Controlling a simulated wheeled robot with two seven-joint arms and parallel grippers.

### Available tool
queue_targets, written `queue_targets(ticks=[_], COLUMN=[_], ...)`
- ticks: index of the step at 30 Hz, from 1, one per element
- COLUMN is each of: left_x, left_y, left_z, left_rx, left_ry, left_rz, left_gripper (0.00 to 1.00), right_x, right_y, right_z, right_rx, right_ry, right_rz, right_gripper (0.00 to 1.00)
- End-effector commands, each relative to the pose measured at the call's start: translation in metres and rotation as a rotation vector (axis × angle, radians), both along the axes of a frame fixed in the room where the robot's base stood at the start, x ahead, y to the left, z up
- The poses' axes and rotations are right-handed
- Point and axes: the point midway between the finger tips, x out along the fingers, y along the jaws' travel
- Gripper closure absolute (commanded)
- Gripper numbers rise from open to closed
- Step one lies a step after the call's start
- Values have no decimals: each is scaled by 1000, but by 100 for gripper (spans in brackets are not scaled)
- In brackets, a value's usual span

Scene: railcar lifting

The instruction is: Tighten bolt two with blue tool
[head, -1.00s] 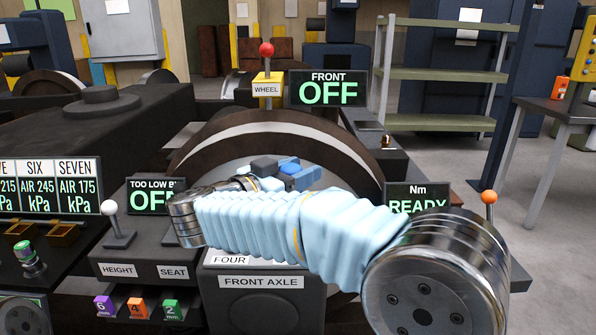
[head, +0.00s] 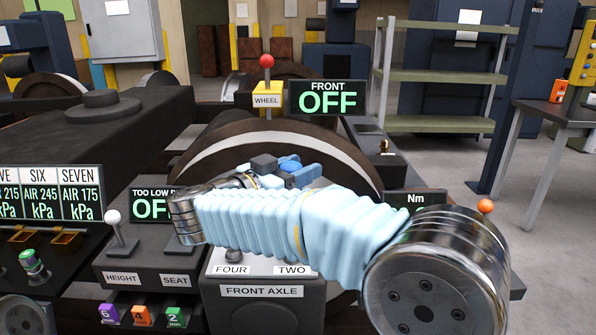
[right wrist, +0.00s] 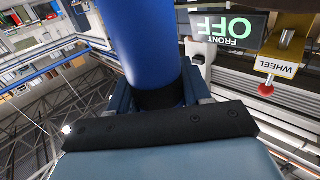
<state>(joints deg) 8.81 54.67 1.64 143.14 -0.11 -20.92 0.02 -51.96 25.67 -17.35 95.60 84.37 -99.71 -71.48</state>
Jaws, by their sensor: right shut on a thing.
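The blue tool (head: 303,174) is in my right gripper (head: 275,168), in front of the dark wheel arc. In the right wrist view its thick blue shaft (right wrist: 143,40) stands up from the jaws, which are shut on it. My right arm crosses the head view and hides part of the front axle block (head: 262,310). The label TWO (head: 293,270) shows on that block below my arm, beside the label FOUR (head: 231,270). Bolt two itself is mostly hidden behind my arm. My left gripper is not in view.
A FRONT OFF display (head: 327,98) and a yellow WHEEL lever (head: 267,95) stand behind the wheel. The Nm display (head: 416,198) is partly covered by my arm. HEIGHT and SEAT levers (head: 113,217) stand at left. Open floor (head: 450,165) lies to the right.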

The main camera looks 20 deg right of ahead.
Motion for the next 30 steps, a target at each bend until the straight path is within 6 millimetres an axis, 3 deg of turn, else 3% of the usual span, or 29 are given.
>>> queue_targets(ticks=[6,15,30], left_x=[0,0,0], left_y=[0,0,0], left_z=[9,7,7], left_rx=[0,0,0], left_ry=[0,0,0], left_rz=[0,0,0], left_gripper=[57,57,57], right_x=[0,0,0], right_y=[0,0,0], right_z=[17,35,38], right_rx=[0,1,0], right_ry=[-1,-3,-2], right_rz=[0,1,0], right_gripper=[94,94,94])
